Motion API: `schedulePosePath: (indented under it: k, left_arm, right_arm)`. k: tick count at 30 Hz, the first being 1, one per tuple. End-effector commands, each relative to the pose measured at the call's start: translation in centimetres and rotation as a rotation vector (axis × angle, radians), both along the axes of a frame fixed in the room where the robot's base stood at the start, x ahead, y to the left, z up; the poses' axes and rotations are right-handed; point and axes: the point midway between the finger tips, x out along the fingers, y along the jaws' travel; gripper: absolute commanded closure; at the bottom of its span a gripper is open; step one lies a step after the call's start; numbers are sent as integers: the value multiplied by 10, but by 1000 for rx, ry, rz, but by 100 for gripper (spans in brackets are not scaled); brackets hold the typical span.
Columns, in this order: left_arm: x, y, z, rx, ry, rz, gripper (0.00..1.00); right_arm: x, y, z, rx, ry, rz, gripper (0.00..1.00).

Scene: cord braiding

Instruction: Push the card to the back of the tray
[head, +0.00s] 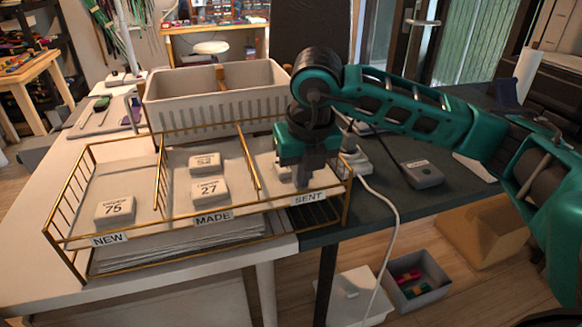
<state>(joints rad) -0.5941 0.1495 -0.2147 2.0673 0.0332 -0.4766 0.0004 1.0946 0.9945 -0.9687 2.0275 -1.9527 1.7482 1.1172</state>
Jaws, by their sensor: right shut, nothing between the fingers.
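A wire tray with a gold frame (162,180) stands on the table, split into sections labelled NEW, MADE and SENT. A white card block marked 75 (115,207) lies in the NEW section. Two more lie in the MADE section: one marked 52 (205,162) towards the back and one marked 27 (210,190) nearer the front. My right gripper (303,182) is shut, pointing down into the SENT section close behind its front label (309,198). My left gripper is not in view.
A white slotted basket (215,98) stands directly behind the tray. Stacked paper (180,244) lies on the level below. A grey box (422,175) and a white cable (392,225) are to the right. Open bins (418,291) stand on the floor.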

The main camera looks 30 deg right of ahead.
Motion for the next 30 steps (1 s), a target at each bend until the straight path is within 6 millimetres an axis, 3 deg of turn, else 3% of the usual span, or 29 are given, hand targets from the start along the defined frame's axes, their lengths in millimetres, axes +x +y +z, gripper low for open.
schedulePosePath:
  k: [30]
  left_arm:
    - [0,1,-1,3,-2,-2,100]
  right_arm:
    - [17,-4,0,1,-1,-1,100]
